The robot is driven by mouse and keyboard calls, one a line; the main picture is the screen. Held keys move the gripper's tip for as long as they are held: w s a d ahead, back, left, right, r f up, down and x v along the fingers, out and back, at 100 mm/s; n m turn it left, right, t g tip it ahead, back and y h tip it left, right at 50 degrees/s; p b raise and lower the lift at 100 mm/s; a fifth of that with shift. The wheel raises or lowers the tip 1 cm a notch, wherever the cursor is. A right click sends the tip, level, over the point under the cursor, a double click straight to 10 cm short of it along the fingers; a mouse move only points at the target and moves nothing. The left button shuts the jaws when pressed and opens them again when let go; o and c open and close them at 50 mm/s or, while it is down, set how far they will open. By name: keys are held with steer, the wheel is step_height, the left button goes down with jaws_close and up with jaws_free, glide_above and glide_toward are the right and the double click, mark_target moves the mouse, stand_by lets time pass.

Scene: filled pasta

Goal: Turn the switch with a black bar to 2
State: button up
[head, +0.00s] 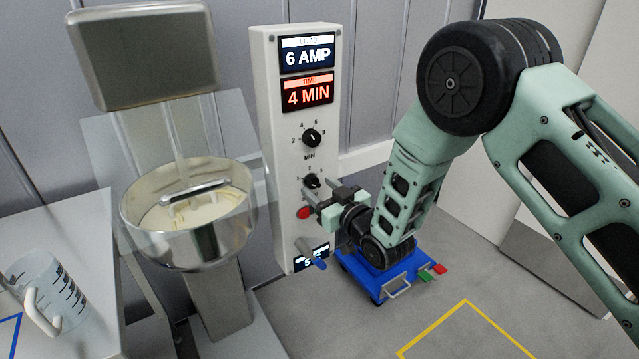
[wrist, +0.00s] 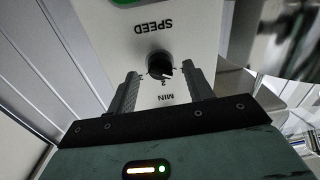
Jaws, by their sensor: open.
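A tall white control panel (head: 285,140) carries two black dials. The upper dial (head: 312,138) has numbers around it and MIN below. The lower dial (head: 312,181) has small numbers around it and is partly crowded by my gripper. My gripper (head: 326,199) is at the panel front by this lower dial. In the wrist view, the picture is upside down: the lower dial (wrist: 159,64), labelled SPEED, sits between the open fingers of my gripper (wrist: 162,78), with a 2 on its MIN side. I see no clear contact. Its bar's exact direction is too dark to tell.
A red button (head: 303,212) is left of my gripper. Screens above read 6 AMP (head: 306,54) and 4 MIN (head: 306,94). A mixer bowl (head: 190,210) stands left, a measuring jug (head: 45,292) farther left. Bare floor (head: 370,318) lies in front.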

steer(key=shift+w+a, duration=0.3)
steer(key=shift+w, duration=0.15)
steer(key=c, duration=1)
steer(key=shift+o, duration=0.2)
